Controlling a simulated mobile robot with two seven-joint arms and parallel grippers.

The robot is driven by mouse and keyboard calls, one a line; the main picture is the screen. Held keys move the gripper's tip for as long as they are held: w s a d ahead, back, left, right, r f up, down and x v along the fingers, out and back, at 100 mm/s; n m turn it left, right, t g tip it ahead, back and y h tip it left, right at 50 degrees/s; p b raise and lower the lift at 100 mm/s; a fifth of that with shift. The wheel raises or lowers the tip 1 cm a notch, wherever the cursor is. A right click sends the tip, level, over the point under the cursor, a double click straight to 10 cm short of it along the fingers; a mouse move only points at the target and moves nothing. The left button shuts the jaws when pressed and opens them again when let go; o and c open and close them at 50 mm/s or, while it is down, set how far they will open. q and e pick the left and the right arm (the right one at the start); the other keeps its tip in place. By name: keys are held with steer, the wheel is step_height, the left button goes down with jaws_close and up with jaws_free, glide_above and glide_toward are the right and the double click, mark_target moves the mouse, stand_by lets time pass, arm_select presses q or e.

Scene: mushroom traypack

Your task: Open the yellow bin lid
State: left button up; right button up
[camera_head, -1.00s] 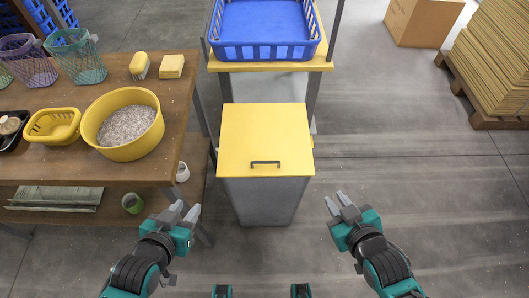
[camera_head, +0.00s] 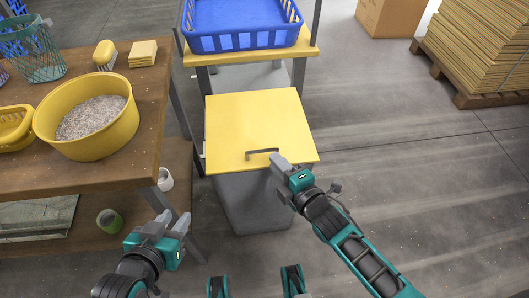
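The grey bin (camera_head: 250,203) stands on the floor in the middle with its yellow lid (camera_head: 250,122) lying flat and closed on top. A dark handle (camera_head: 262,153) sits near the lid's front edge. My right gripper (camera_head: 279,163) is at the right end of this handle; its fingers look close together, and I cannot tell whether they grip it. My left gripper (camera_head: 168,222) is lower left of the bin, apart from it, with its two fingers spread and nothing between them.
A wooden table (camera_head: 150,120) with a yellow tub (camera_head: 88,113) stands at the left. Behind the bin is a yellow-topped stand (camera_head: 315,52) with a blue crate (camera_head: 240,41). A pallet stack (camera_head: 490,50) is at the back right. Floor right of the bin is clear.

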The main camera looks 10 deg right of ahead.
mark_target(265, 151)
steer(key=b+x, duration=0.1)
steer(key=x, duration=0.5)
steer(key=shift+w+f+b, duration=0.1)
steer(key=shift+w+b, duration=0.05)
steer(key=shift+b, duration=0.2)
steer(key=shift+w+a, duration=0.1)
steer(key=shift+w, duration=0.05)
jaws_close()
